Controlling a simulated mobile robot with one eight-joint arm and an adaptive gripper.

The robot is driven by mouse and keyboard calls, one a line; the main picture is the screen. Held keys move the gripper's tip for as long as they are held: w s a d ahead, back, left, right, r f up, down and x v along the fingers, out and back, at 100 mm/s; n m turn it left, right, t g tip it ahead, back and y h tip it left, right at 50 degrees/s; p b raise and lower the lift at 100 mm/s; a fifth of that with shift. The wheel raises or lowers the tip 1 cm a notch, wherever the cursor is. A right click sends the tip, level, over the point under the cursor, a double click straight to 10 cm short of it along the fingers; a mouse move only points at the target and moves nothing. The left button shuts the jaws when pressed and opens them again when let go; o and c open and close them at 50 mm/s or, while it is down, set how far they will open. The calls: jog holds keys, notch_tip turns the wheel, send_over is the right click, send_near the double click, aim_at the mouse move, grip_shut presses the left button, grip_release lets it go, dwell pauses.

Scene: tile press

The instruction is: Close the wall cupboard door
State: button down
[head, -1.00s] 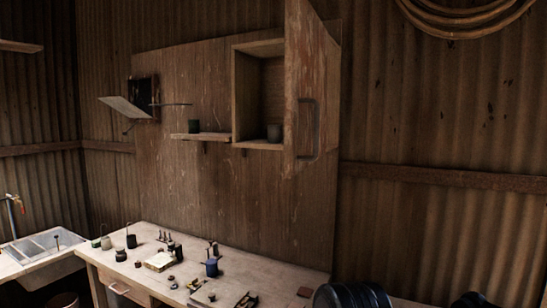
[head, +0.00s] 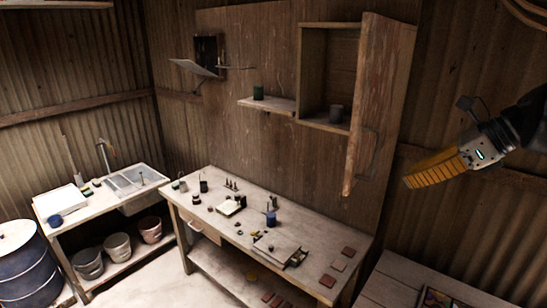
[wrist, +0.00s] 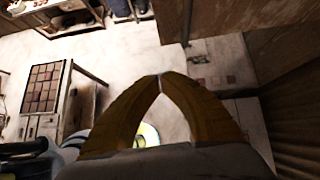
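The wall cupboard (head: 302,75) hangs on the back board, and its inside shows. Its wooden door (head: 383,85) stands wide open, swung out toward me on the right side. A dark bar handle (head: 374,150) is on the lower part of the door. My gripper (head: 408,182) has yellow fingers and is to the right of the door, apart from the handle in the picture. In the wrist view its fingertips (wrist: 162,76) meet with nothing visible between them. A brown wooden panel fills the upper right there; I cannot tell whether it is the door.
Below is a workbench (head: 225,235) with small tools and tiles. A sink (head: 135,178) is at the left. Another table (head: 395,285) is at the lower right.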

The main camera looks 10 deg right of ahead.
jog(key=w+a+r+p+x, duration=0.1)
jog(key=r+x, duration=0.1)
jog(key=x, duration=1)
jog(key=shift+w+a+f+p, duration=0.3)
jog(key=shift+w+a+p, duration=0.1)
jog(key=shift+w, duration=0.05)
